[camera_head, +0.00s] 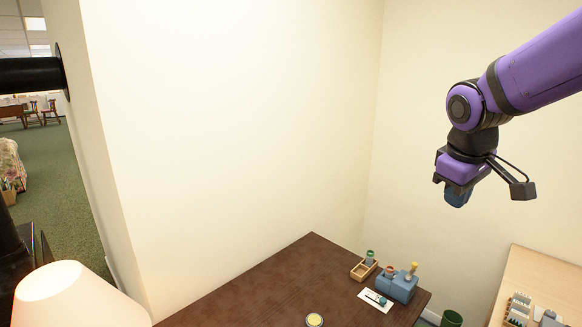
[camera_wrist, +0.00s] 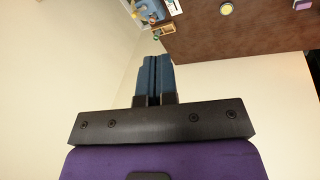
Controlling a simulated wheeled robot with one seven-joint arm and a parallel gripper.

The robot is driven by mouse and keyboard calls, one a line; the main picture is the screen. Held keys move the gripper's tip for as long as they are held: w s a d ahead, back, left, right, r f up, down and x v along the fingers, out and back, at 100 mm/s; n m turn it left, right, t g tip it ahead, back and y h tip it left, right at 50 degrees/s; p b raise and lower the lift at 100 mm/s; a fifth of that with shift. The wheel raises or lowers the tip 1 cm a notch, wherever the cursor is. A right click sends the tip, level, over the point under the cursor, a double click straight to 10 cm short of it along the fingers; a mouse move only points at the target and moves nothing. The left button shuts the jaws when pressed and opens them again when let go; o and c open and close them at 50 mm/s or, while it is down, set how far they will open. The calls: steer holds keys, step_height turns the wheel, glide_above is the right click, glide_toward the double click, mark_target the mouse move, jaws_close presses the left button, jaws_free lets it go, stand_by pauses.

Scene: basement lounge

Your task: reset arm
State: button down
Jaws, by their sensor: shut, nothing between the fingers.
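My purple arm reaches in from the upper right in the head view.
The brown table (camera_head: 262,288) holds a wooden tray (camera_head: 361,272), a blue holder (camera_head: 399,288), a white card (camera_head: 374,299) and a round yellow-topped item (camera_head: 314,320). A lamp shade (camera_head: 75,297) stands at lower left. A light wood table (camera_head: 541,268) stands at right. Walls rise behind.

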steer(key=s+r+m+t+y, duration=0.1)
steer(key=s+r+m, duration=0.1)
steer(key=s, duration=0.7)
steer(key=s+r+m+t, duration=0.1)
steer(key=s+m, duration=0.2)
steer(key=s, duration=0.6)
steer(key=shift+s+r+m+y, duration=0.2)
steer(key=shift+r+m+y, duration=0.1)
steer(key=shift+r+y, duration=0.1)
stand_by(1.5)
